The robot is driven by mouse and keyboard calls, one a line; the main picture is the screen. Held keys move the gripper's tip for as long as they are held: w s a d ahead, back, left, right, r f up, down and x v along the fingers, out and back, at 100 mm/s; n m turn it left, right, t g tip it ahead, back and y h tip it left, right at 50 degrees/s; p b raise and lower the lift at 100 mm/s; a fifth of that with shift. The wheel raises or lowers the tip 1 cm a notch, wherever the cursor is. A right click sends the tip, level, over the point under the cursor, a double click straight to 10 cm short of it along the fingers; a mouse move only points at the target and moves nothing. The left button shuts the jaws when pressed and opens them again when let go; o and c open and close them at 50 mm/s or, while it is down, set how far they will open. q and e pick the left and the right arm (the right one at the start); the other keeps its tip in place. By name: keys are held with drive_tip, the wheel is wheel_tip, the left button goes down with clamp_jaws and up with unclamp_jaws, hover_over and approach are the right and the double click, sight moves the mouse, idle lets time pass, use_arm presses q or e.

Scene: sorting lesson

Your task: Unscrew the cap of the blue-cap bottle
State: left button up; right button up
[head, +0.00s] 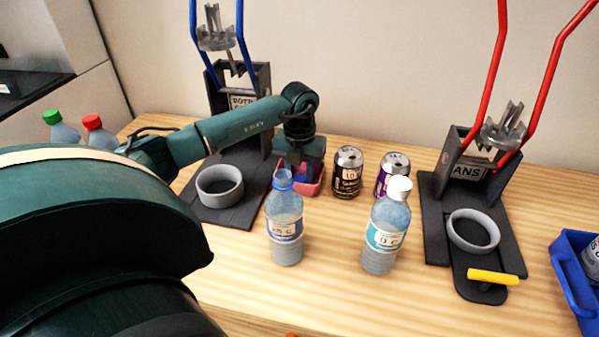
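The bottle (285,225) stands upright on the table, with a white and blue label. Its neck looks translucent blue and seems to have no solid cap on it. My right gripper is out of view.
A white-capped bottle (382,235) stands to the right; a black can (347,174) and a purple can (391,172) stand behind. Crusher stands with blue handles (241,30) and red handles (553,60) flank them. A blue crate (570,285) is at far right.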

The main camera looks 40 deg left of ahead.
sight(300, 177)
use_arm(q)
drive_tip(key=o, duration=0.3)
drive_tip(key=shift+r, duration=0.1)
wheel_tip(300, 177, up, 12)
idle(0.5)
drive_tip(key=shift+r, duration=0.1)
